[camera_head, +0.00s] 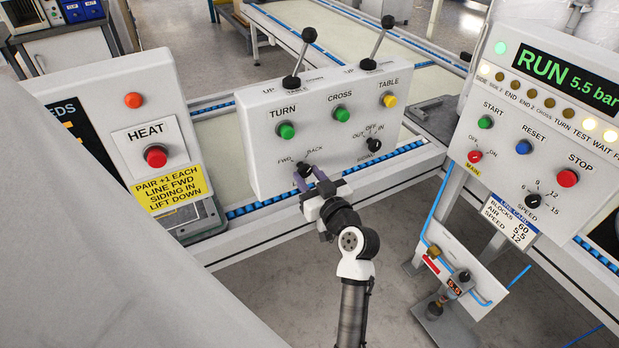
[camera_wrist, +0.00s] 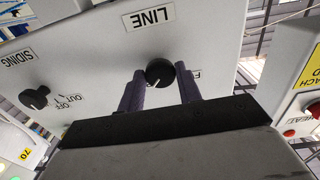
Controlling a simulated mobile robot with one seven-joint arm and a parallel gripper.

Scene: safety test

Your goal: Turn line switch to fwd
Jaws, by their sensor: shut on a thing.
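The line switch is a black round knob (camera_head: 302,171) low on the white middle panel, with FWD printed to its upper left and BACK to its upper right. In the wrist view the panel is upside down and the knob (camera_wrist: 160,73) shows by the LINE label (camera_wrist: 150,18). My gripper (camera_head: 312,180) is at the knob, its two purple fingers (camera_wrist: 161,84) on either side and shut on it. The fingers partly cover the knob in the head view. I cannot tell for sure which way its pointer faces.
The siding knob (camera_head: 374,145) is right of the line switch on the same panel. Green and yellow buttons and two levers (camera_head: 377,42) sit higher. The HEAT panel (camera_head: 120,100) stands left, the RUN panel (camera_head: 545,150) right. A blue-edged conveyor rail (camera_head: 390,160) runs below.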

